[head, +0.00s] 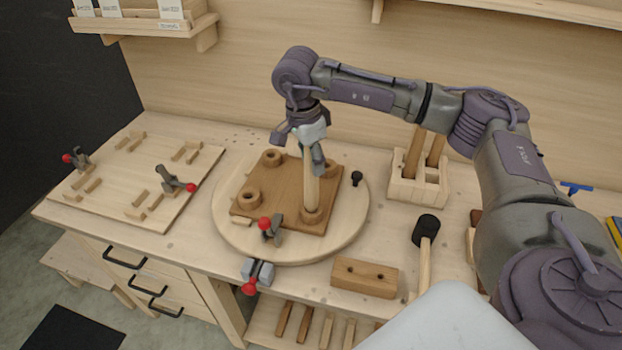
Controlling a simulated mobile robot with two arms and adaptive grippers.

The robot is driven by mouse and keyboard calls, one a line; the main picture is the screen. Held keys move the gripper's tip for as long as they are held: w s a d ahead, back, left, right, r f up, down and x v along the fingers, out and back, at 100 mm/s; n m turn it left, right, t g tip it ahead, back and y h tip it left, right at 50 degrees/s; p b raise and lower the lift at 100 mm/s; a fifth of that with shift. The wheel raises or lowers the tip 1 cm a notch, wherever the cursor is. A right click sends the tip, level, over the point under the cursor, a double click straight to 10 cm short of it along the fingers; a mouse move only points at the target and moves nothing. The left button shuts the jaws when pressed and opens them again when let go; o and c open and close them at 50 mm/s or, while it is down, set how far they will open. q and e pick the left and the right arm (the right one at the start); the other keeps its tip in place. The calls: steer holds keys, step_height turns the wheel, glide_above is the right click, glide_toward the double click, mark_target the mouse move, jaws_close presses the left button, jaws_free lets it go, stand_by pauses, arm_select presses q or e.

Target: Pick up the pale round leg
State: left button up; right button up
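The pale round leg (311,190) stands about upright over the brown square seat board (280,192). Its lower end is at the board's front-right round socket (313,214); I cannot tell whether it is inside or just above. My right gripper (311,160) points down around the leg's upper part, with a finger against its right side. It looks shut on the leg, though the other finger is mostly hidden. My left gripper is not in view.
The board lies on a round wooden turntable (226,232) with red-knobbed clamps (270,228). A wooden rack (405,189) holds brown legs (414,150) at right. A black mallet (426,232) and drilled block (365,277) lie in front. A jig panel (150,210) is at left.

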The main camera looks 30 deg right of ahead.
jaws_close()
steer(key=shift+r, duration=0.15)
